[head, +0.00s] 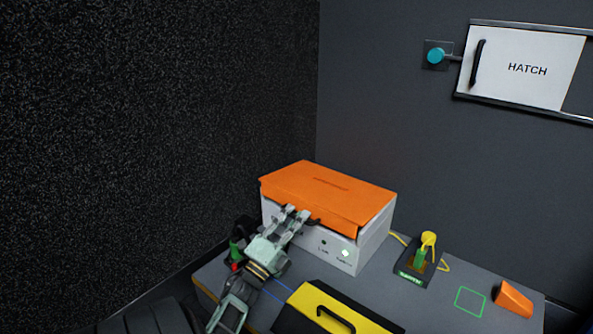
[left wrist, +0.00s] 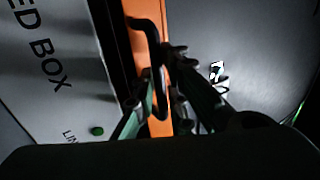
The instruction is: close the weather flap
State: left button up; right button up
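The orange flap (head: 327,193) lies over the top of a white box (head: 372,246), and its front lip hangs a little over the box's front. A black handle (left wrist: 151,32) is on the orange strip of the flap in the left wrist view. My left gripper (head: 296,212) is at this handle, with its fingers on either side of it in the left wrist view (left wrist: 160,70). Whether the fingers press on the handle is not clear. Part of the handle and the flap's front edge is hidden behind the fingers. My right gripper is not in view.
The box stands on a grey bench (head: 430,299). A yellow-black case (head: 335,312) lies in front of it, and a yellow plug on a stand (head: 424,256) is to the right. An orange wedge (head: 514,299) lies at the right end. A white hatch (head: 525,68) is on the wall.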

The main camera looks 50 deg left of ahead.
pick_arm(q)
jog(key=shift+o, duration=0.3)
jog(key=shift+r, duration=0.1)
jog(key=shift+r, duration=0.25)
notch_tip(320, 180, up, 10)
jog(key=shift+f, duration=0.2)
jog(key=shift+c, duration=0.4)
